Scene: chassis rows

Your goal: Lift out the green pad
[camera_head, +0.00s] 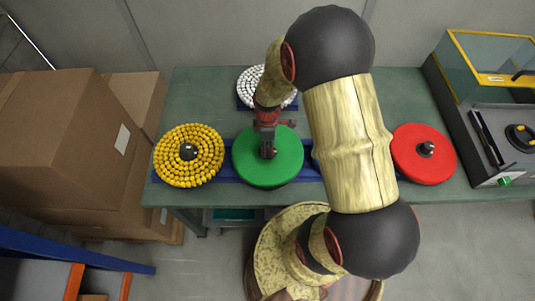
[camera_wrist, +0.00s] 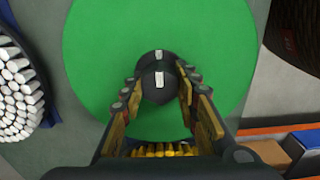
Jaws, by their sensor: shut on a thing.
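The green pad (camera_head: 283,165) is a flat round disc in the middle of the row on the table, and it fills much of the wrist view (camera_wrist: 215,45). A dark knob (camera_wrist: 155,82) stands at its centre. My gripper (camera_head: 267,152) is over the pad's centre, with its fingers closed on the knob from both sides. In the head view the gripper hides most of the knob. I cannot tell whether the pad is raised off its blue base (camera_head: 228,172).
A yellow-studded disc (camera_head: 170,170) is left of the pad. A red disc (camera_head: 408,165) is to the right, partly behind my arm. A white-studded disc (camera_head: 250,85) sits behind. A glass-walled machine (camera_head: 490,65) stands at the right end, and cardboard boxes (camera_head: 65,130) at left.

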